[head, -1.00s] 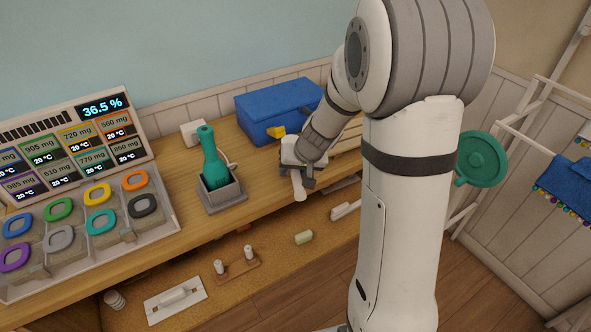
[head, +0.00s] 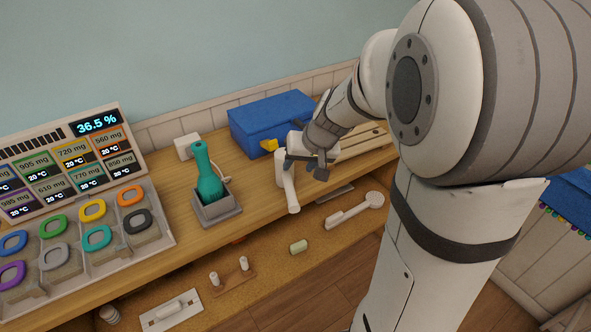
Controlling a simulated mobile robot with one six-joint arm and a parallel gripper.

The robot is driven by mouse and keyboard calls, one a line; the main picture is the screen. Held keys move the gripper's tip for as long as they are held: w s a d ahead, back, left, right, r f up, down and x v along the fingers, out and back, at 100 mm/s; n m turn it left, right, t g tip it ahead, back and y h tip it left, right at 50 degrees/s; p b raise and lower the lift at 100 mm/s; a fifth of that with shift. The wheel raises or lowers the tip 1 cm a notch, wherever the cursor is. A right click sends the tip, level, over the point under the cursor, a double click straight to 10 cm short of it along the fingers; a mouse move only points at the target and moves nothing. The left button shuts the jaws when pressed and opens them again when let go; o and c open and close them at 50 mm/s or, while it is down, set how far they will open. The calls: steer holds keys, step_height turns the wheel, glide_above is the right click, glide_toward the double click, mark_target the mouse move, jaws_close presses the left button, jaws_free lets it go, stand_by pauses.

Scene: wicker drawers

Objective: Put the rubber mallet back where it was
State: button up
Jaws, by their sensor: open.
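A white tool with a thick head and a rounded handle (head: 291,192), which looks like the mallet, is at the bench's front edge, its handle pointing toward me. Whether its head rests on the bench is hard to tell. My gripper (head: 306,168) is open just right of and above this tool, its dark fingers close to the head. Part of the head is hidden by the gripper, and I cannot tell whether they touch.
A blue box (head: 268,122) is behind. A display rack (head: 75,165) fills the left.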

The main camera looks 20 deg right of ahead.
steer(key=s+r+g+h, duration=0.1)
steer(key=s+r, duration=0.1)
steer(key=s, duration=0.7)
steer(key=s+a+r+n+g+h, duration=0.1)
steer(key=s+r, duration=0.1)
steer(key=s, duration=0.8)
steer(key=shift+s+a, duration=0.2)
steer(key=shift+s, duration=0.05)
